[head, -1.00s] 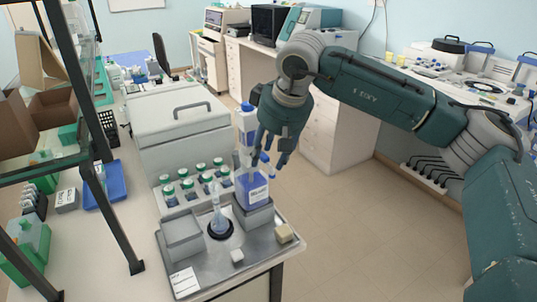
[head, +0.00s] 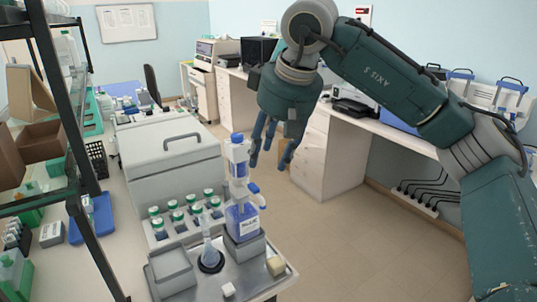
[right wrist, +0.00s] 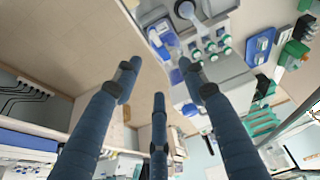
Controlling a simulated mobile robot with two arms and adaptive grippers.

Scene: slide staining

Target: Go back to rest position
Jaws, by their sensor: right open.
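My right gripper (head: 273,150) hangs above the floor, to the right of the blue-labelled bottle and apart from it. Its fingers are open and empty, and they also show in the right wrist view (right wrist: 158,85). The bottle (head: 242,218) with blue liquid stands upright in a grey holder (head: 245,247) on the metal tray (head: 205,288). A flask (head: 208,250) stands in a dark ring on the same tray. My left gripper is in no view.
Several green-capped bottles (head: 178,216) stand in a rack behind the tray. A large grey lidded box (head: 170,165) is behind them. A black-framed shelf (head: 75,150) stands at the left. The floor (head: 350,235) to the right is clear; a white counter (head: 335,150) stands beyond.

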